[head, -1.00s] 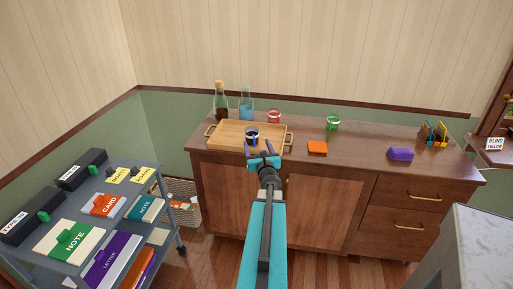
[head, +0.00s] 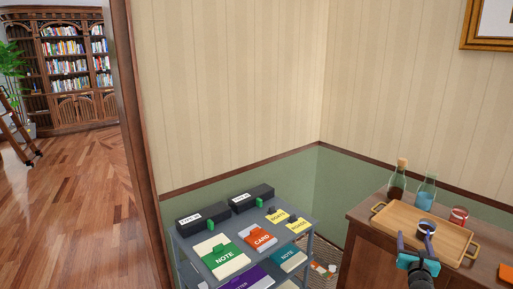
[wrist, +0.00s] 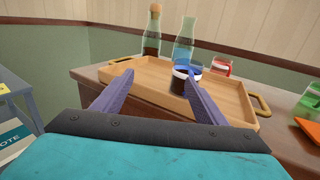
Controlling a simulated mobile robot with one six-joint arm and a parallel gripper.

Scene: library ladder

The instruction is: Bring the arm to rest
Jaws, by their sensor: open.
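My gripper (head: 415,248) is at the lower right of the head view, at the front edge of the wooden tray (head: 455,247). In the wrist view my gripper (wrist: 155,95) has its two purple fingers spread wide. A dark blue banded mug (wrist: 187,78) stands on the tray beyond the fingers. The right finger overlaps the mug in the picture, and I cannot tell whether they touch. The mug also shows in the head view (head: 427,226), just beyond the gripper. Nothing is held between the fingers.
A cork-topped bottle (wrist: 152,30), a blue-liquid carafe (wrist: 185,40) and a red mug (wrist: 220,68) stand behind the tray. A grey cart (head: 310,228) with labelled boxes stands left of the cabinet (head: 365,250). Open wooden floor (head: 75,200) lies through the doorway at left.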

